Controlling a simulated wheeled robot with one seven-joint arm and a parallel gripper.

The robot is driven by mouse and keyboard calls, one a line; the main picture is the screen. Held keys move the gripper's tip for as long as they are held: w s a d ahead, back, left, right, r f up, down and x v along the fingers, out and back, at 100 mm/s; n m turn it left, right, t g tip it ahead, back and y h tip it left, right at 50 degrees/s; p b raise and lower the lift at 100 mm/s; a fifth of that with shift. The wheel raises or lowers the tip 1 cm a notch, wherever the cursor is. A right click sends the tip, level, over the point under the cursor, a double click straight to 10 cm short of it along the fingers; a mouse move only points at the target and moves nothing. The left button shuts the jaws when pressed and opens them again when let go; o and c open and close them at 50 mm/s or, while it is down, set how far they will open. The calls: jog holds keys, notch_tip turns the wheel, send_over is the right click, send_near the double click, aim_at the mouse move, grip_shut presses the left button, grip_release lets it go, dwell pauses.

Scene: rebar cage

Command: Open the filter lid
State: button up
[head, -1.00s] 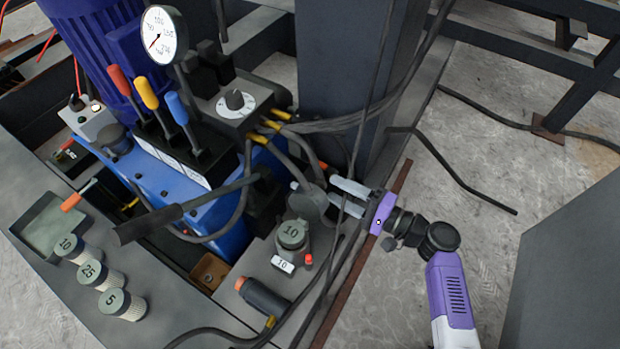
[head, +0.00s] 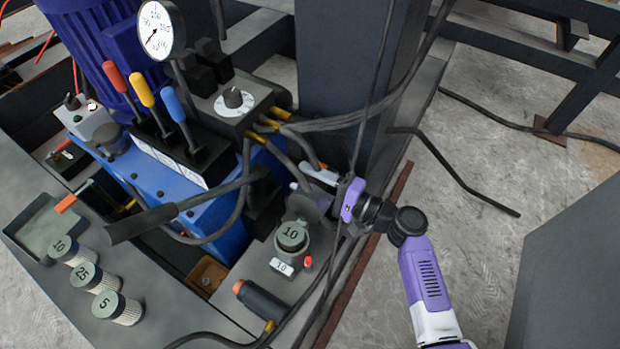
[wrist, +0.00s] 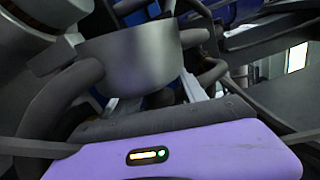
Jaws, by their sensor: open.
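The filter housing (head: 291,252) stands on the grey deck in the lower middle of the head view, with a round top marked 10 (head: 291,235) and a small plate reading 10 in front. A dark grey rounded piece, apparently the filter lid (head: 303,207), stands raised at the back of the housing, tilted. My gripper (head: 300,177) is open, just behind and right of that piece, with its fingers pointing left. In the wrist view a large grey rounded part (wrist: 135,58), apparently the lid, is close ahead of my purple gripper body. Contact cannot be told.
Black cables (head: 350,150) hang across my gripper and beside a dark post (head: 340,70). A pump with coloured levers (head: 142,90) and a black-handled bar (head: 145,223) stand left. Several filter cartridges (head: 97,278) and a tray (head: 45,228) lie left.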

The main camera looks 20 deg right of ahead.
grip_shut()
dwell(1.3)
